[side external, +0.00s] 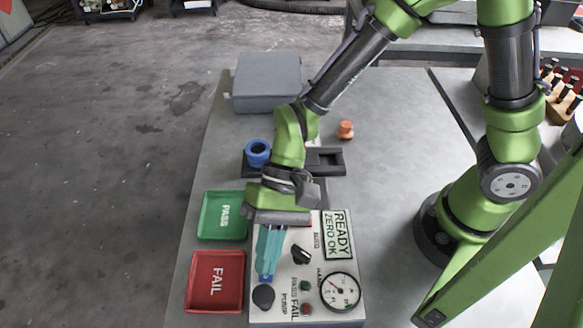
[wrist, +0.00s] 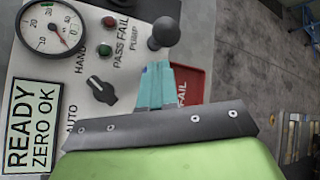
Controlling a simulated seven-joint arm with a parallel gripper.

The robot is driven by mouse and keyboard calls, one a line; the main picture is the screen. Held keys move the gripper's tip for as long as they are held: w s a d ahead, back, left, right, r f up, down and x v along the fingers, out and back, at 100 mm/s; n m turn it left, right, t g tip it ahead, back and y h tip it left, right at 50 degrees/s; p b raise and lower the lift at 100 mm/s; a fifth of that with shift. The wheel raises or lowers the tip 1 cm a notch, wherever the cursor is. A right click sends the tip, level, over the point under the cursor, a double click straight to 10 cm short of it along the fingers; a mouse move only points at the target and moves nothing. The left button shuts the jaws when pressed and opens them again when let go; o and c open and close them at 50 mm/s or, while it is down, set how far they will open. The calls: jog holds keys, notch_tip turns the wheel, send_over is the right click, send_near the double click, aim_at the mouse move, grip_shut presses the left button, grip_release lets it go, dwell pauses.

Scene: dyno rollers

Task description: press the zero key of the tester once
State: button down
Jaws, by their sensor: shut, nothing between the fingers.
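The tester (side external: 284,310) is a light panel box on the bench, and it also shows in the wrist view (wrist: 85,15). Its display (side external: 338,235) reads "READY ZERO OK", also in the wrist view (wrist: 32,125). It carries a round gauge (side external: 340,291), a black AUTO/HAND selector (side external: 301,254), green and red PASS/FAIL lamps and a black round PUMP knob (side external: 263,296). My gripper (side external: 266,278) is shut and empty, its teal fingers pointing down over the tester's left side, just behind the PUMP knob. I cannot make out a zero key; my gripper hides part of the panel. Contact with the panel cannot be told.
A green PASS tray (side external: 222,237) and a red FAIL tray (side external: 190,305) lie left of the tester. Behind are a blue ring part (side external: 257,147) on a dark fixture, an orange part (side external: 345,129) and a grey case (side external: 266,85). Bench right of the tester is clear.

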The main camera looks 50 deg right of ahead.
jog(key=shift+r, duration=0.3)
jog(key=shift+r, duration=2.4)
jog(key=shift+d+f, duration=0.2)
jog(key=shift+f, duration=0.05)
jog(key=shift+n+t+h, duration=0.5)
jog(key=shift+t+h, duration=0.2)
jog(key=shift+h, duration=0.2)
jog(key=d, duration=0.4)
jog(key=shift+w+d, duration=0.35)
jog(key=shift+w, duration=0.05)
jog(key=d+r+t+h, duration=0.1)
jog(key=d+r+t, duration=0.2)
jog(key=d, duration=0.4)
jog(key=w+d+r+m+t+h, duration=0.1)
jog(key=d+r+t+h, duration=0.1)
jog(key=d, duration=0.6)
jog(key=w+d+r+t+h, duration=0.1)
jog(key=d+r+t, duration=0.4)
jog(key=d, duration=0.3)
jog(key=shift+w+r, duration=0.15)
jog(key=shift+r, duration=0.55)
jog(key=shift+d, duration=0.1)
